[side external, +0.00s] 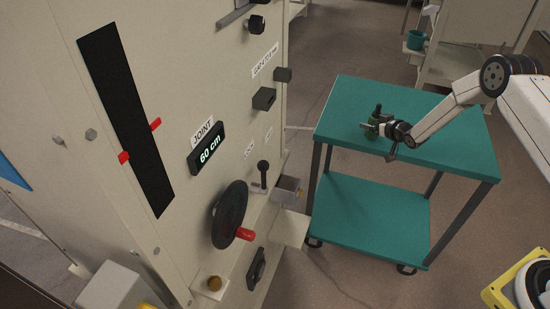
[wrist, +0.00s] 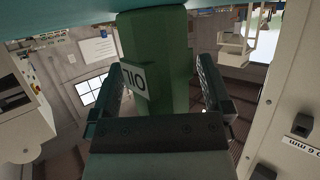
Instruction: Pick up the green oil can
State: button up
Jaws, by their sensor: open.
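The green oil can (side external: 377,112) stands on the teal top of the cart (side external: 440,125). In the wrist view the can (wrist: 168,55) is large and central, with a white OIL label (wrist: 134,83) that appears upside down. My gripper (wrist: 160,75) is open, with one finger on each side of the can. A gap shows between the can and each finger. In the side view my gripper (side external: 378,127) is low over the cart top at the can and partly hides it.
A tall beige panel (side external: 190,120) with a black wheel (side external: 230,214), knobs and a 60 cm display stands left of the cart. The cart top around the can is otherwise clear. A teal pot (side external: 415,40) sits on a bench behind.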

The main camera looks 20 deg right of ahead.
aim_at(378, 113)
dwell(0.4)
grip_shut()
jog(key=shift+r, duration=0.2)
jog(key=shift+r, duration=0.45)
notch_tip(378, 113, up, 2)
jog(key=shift+s+r, duration=0.15)
jog(key=shift+r, duration=0.05)
jog(key=s+a+r, duration=0.3)
jog(key=s+r, duration=0.6)
jog(key=s, duration=0.4)
jog(key=shift+s+r, duration=0.2)
jog(key=shift+a+r, duration=0.1)
dwell(0.4)
